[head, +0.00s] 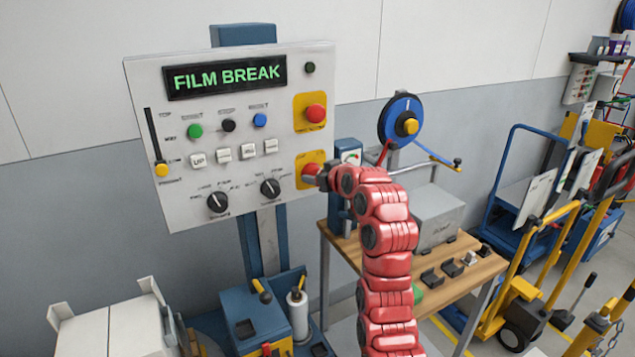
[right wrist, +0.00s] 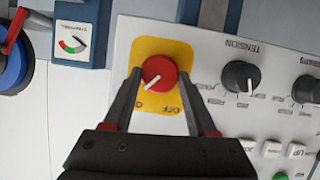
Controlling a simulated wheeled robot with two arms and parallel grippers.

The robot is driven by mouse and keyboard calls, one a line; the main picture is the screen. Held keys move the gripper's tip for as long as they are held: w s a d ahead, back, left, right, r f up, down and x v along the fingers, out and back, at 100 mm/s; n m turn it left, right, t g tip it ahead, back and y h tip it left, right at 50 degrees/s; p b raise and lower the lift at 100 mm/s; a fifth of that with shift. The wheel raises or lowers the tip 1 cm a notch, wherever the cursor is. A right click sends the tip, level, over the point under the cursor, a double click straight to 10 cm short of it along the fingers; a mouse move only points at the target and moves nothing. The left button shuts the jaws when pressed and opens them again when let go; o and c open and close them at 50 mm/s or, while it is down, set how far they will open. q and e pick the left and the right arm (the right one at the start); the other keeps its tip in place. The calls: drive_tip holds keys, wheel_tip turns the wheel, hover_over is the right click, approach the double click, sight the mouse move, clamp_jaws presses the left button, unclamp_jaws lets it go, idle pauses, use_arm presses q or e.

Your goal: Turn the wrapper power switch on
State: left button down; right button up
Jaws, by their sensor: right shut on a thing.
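The wrapper control panel (head: 240,130) is an upright white board with a lit "FILM BREAK" display (head: 225,76). Its red rotary power switch (right wrist: 160,72) sits on a yellow plate (right wrist: 150,47) at the lower right of the panel in the head view. My right gripper (right wrist: 161,80) is shut on this red knob, one finger on each side. The knob's white mark points down-left in the right wrist view, toward a partly hidden label starting with "O"; an "OFF" label is beside it. In the head view my red arm partly covers the knob (head: 310,172). My left gripper is not in view.
A red stop button (head: 315,113) sits above the switch. Two black dials (head: 270,187) and several buttons are to its left. A wooden bench (head: 465,268) with a grey box (head: 440,217) stands right of the panel. Yellow and blue carts are farther right.

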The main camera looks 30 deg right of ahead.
drive_tip(key=shift+m, duration=0.4)
drive_tip(key=o, duration=1.4)
drive_tip(key=shift+c, duration=0.2)
drive_tip(key=shift+s, duration=0.1)
drive_tip(key=p+v, duration=0.1)
drive_tip(key=v, duration=1.6)
drive_tip(key=shift+d+p, duration=0.3)
drive_tip(key=shift+d, duration=0.05)
drive_tip(key=shift+r, duration=0.1)
